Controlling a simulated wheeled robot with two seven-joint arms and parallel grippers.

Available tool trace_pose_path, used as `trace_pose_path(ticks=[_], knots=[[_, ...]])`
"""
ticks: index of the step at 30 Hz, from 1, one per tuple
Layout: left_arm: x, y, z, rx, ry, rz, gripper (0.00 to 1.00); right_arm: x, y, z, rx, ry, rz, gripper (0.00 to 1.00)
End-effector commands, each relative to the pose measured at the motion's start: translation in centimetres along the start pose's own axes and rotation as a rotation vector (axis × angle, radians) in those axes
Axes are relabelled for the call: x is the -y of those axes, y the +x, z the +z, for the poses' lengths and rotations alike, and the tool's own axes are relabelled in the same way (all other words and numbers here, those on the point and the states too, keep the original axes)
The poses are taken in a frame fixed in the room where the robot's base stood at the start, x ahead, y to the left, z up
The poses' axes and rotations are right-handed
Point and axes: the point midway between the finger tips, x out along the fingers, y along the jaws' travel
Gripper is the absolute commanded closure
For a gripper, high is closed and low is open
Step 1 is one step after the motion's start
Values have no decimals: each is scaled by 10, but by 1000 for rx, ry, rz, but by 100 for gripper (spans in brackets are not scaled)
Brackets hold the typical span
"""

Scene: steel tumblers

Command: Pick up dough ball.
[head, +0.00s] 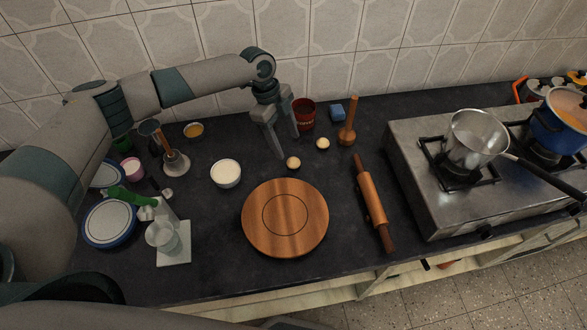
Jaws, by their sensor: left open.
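Two small pale dough balls are on the dark counter. The nearer dough ball (293,163) sits just behind the round wooden board. The other dough ball (322,144) lies a little farther back and to the right. My left gripper (289,147) comes down from above, with its fingers pointing at the counter. It is open and empty, close to the nearer dough ball, slightly behind and left of it. I cannot tell the exact height of its fingertips. My right gripper is not in view.
The round wooden board (312,237) lies at the front, with a rolling pin (372,203) to its right. A white bowl (226,174), a red cup (303,114) and a wooden masher (347,125) stand nearby. A steel stove (425,200) with pots fills the right.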

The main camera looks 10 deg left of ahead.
Motion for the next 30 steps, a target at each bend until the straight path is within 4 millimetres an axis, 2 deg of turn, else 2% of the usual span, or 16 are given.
trace_pose_path(ticks=[1,4,20,30], knots=[[0,9,1,0,0,0,40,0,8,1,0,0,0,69],[0,15,1,0,0,-1,40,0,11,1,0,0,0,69],[0,22,1,0,0,0,40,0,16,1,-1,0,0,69],[-4,60,3,1,0,0,40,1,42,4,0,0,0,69]])
